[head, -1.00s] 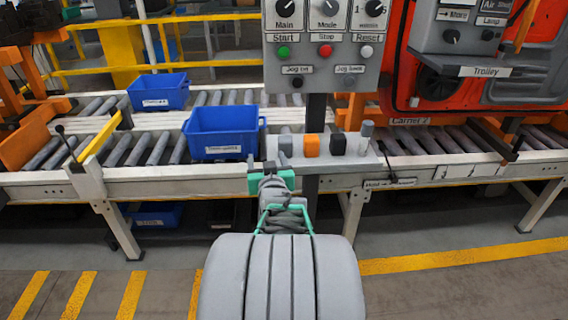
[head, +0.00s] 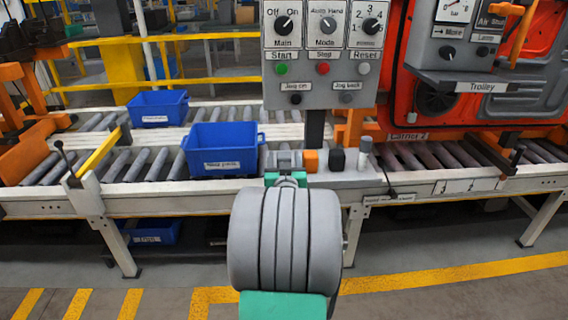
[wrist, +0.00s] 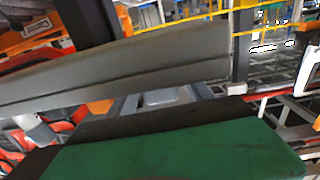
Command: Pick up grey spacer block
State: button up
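The grey spacer block (head: 284,157) is on the pale shelf below the control box, left of an orange block (head: 310,160). My gripper (head: 284,160) is at the block, with a grey finger showing on each side of it. The green gripper body is just in front, and my large grey arm link hides what lies below. In the wrist view a light grey surface, likely the block (wrist: 165,97), shows in the gap between a grey bar and a dark-edged green finger. The gripper looks open around the block; contact is not clear.
A black piece (head: 337,159) and a grey cylinder (head: 365,152) stand right of the orange block. A blue bin (head: 222,165) stands close on the left on the roller conveyor (head: 130,160). The control box (head: 322,55) hangs above on a dark post.

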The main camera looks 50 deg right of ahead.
grip_shut()
dwell(0.4)
